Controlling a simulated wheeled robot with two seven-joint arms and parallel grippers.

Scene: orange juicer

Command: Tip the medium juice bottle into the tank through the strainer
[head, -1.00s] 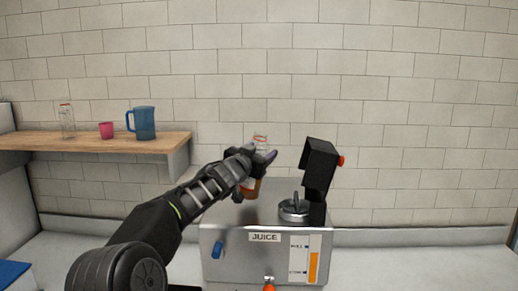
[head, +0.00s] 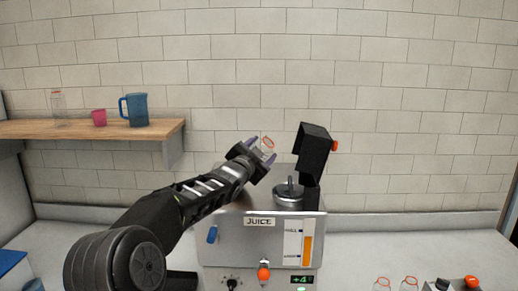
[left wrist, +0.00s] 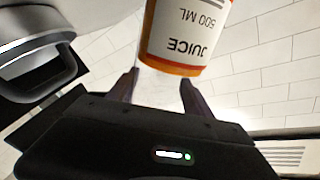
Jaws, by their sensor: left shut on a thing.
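The round metal strainer (head: 287,196) with an upright handle sits on the juicer (head: 232,243), right of and below the bottle. It also shows at the upper left of the left wrist view (left wrist: 22,42). My right gripper is out of view.
A black raised cover (head: 313,153) stands just right of the strainer. The juicer front has a level gauge (head: 307,250) and an orange knob (head: 264,273). Small bottles (head: 410,284) stand at the front right.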

